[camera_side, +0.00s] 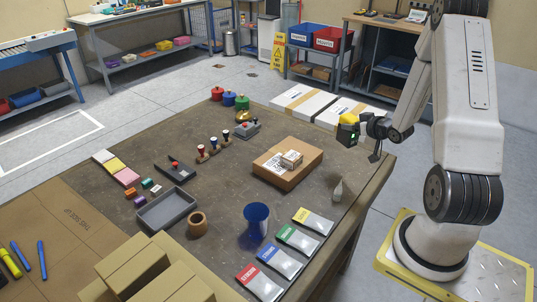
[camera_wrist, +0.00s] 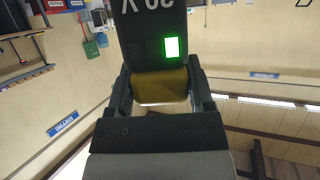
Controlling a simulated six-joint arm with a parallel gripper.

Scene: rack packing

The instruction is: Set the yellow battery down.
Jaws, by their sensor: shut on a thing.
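My gripper (camera_side: 362,128) is shut on the yellow battery (camera_side: 348,119), above the right back part of the work table (camera_side: 225,180) in the side view. The battery has a yellow part and a black part with a lit green light. In the wrist view, the yellow part of the battery (camera_wrist: 160,88) sits between the two jaws of my gripper (camera_wrist: 160,92), and the black part with white lettering extends beyond them. The battery is held clear of the table top. Its far side is hidden.
White boxes (camera_side: 304,100) lie along the table's back edge. A blue cup (camera_side: 256,220), a grey tray (camera_side: 166,208) and coloured packets (camera_side: 297,240) stand farther forward. Bare table shows between them.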

